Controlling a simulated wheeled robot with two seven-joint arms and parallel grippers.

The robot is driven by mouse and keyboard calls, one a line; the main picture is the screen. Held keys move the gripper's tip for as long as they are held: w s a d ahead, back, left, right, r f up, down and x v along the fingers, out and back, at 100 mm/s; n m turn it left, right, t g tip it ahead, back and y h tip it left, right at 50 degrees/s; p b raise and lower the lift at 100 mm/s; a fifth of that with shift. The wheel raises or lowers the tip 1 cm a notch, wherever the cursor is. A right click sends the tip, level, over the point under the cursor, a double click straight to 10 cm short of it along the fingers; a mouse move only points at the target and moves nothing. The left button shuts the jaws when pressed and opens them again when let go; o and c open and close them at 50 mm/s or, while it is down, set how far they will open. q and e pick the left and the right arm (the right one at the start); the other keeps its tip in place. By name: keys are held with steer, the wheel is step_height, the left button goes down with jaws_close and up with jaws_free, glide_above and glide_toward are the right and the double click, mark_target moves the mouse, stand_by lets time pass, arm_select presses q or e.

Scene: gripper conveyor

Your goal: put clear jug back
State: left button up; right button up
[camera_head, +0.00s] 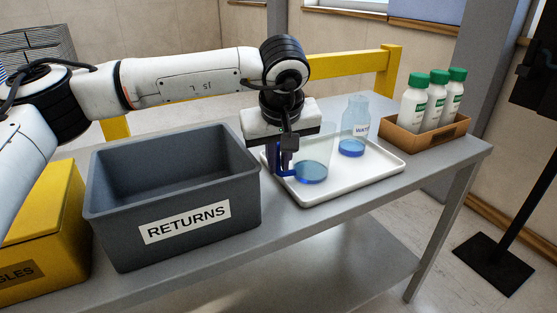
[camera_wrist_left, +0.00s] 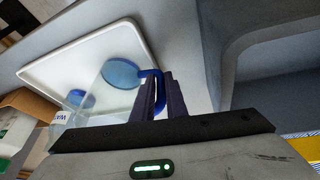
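The clear jug (camera_head: 322,150) has a blue handle and blue at its base. It appears upright on the left part of the white tray (camera_head: 345,189); I cannot tell whether it is lifted slightly. My left gripper (camera_head: 284,170) points down at the jug's left side. In the left wrist view, its two dark fingers (camera_wrist_left: 160,88) are close together on either side of the blue handle (camera_wrist_left: 158,75), apparently shut on it. The jug's blue base (camera_wrist_left: 122,71) shows beyond the fingers. My right gripper is not in view.
A clear bottle with a water label (camera_head: 355,112) stands farther back on the tray. A brown caddy (camera_head: 428,139) with white, green-capped bottles is to the right. The grey RETURNS bin (camera_head: 168,180) is close left of my gripper. A yellow box (camera_head: 45,235) is farther left.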

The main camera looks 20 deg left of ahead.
arm_select(q)
steer(key=o, duration=0.4)
steer(key=shift+c, duration=0.2)
steer(key=shift+r, duration=0.15)
steer(key=p+v, duration=0.1)
steer(key=v, duration=1.1)
